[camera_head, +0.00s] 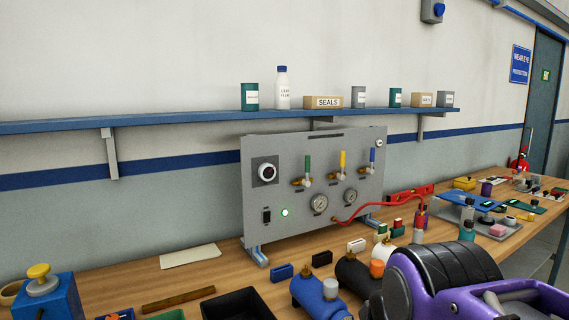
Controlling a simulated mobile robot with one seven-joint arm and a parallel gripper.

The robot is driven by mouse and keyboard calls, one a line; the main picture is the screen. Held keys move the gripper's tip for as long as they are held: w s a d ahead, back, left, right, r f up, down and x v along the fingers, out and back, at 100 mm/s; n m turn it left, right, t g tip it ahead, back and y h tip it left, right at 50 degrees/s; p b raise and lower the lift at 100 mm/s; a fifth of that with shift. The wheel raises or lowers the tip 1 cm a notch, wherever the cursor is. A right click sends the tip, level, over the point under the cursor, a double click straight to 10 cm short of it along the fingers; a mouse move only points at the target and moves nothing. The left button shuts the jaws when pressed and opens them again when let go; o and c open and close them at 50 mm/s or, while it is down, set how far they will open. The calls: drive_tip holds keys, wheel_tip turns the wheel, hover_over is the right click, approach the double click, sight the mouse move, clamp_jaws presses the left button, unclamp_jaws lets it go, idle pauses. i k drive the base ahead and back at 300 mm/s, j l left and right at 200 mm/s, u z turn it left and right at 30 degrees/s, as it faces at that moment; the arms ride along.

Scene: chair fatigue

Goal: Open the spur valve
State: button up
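A grey upright test panel (290,240) stands on the workbench. It has a row of three small brass valves with coloured lever handles: green (308,165), yellow (343,160) and blue (372,155). All three handles point upward. The small labels are too small to read, so I cannot tell which is the spur valve. Two round gauges, a left gauge (319,204) and a right gauge (350,195), sit below the valves. A red hose (395,204) runs from the panel's lower right. My gripper is not in view.
The wooden workbench (215,268) holds blue and black cylinders, bottles and a black tray (238,306) in front of the panel. A purple and black body, apparently my arm, fills the lower right. A blue shelf (200,119) with containers runs above the panel.

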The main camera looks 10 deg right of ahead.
sight(372, 159)
drive_tip(key=z, duration=0.6)
drive_tip(key=i+l, duration=0.2)
drive_tip(key=l, duration=0.15)
drive_tip(key=i+l+u, duration=0.1)
drive_tip(key=i+l, duration=0.35)
drive_tip(key=l, duration=0.2)
drive_tip(key=i+l+u, duration=0.1)
drive_tip(key=l, duration=0.25)
drive_tip(key=i+l, duration=0.3)
drive_tip(key=i+l+u, duration=0.1)
drive_tip(key=l, duration=0.35)
drive_tip(key=i+l, duration=0.25)
drive_tip(key=k+l+u, duration=0.15)
drive_tip(key=k+u, duration=0.15)
drive_tip(key=k, duration=0.25)
drive_tip(key=i+z, duration=0.25)
drive_tip(key=i, duration=0.1)
